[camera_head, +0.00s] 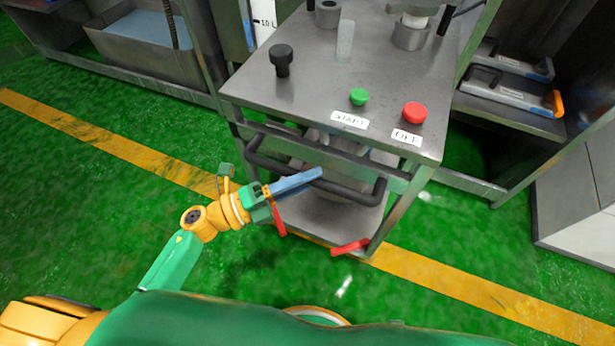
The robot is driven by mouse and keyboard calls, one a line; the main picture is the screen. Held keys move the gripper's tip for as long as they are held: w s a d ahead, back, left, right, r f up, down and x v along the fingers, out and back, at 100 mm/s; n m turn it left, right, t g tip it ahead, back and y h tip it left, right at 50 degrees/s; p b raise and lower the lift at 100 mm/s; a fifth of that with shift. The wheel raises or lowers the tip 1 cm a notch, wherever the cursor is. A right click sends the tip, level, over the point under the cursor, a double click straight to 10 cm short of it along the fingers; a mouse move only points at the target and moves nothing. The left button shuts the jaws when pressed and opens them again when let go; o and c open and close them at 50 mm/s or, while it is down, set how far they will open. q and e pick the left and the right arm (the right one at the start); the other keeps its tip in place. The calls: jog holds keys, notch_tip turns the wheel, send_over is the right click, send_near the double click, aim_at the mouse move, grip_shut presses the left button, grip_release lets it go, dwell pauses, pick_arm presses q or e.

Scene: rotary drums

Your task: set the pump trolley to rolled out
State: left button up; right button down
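The pump trolley (318,82) is a grey metal cart with a dark push handle (350,194) across its front. A green START button (358,97) and a red OFF button (414,113) sit on its top. Red pedals (350,247) show low at its front corners. The trolley stands with its front near the yellow floor line. My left gripper (318,174), with blue fingers, is at the trolley's front and overlaps the handle in the picture. I cannot tell whether its fingers are apart or touch the handle. My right gripper is not in view.
A metal frame with a tray (145,45) stands at the left. Shelves with trays (510,92) stand to the right of the trolley, and a pale grey cabinet (580,205) is at the right edge. The green floor (75,215) in front is open.

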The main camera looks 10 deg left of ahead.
pick_arm(q)
jog(key=shift+o, duration=1.3)
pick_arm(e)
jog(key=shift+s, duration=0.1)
pick_arm(q)
jog(key=shift+s+a+f, duration=0.1)
jog(key=shift+s+a, duration=0.05)
jog(key=shift+a, duration=0.15)
jog(key=r+v, duration=0.1)
jog(key=v, duration=0.5)
jog(key=shift+a+f, duration=0.25)
jog(key=shift+f, duration=0.25)
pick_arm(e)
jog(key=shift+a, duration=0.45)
pick_arm(q)
jog(key=shift+s, duration=0.1)
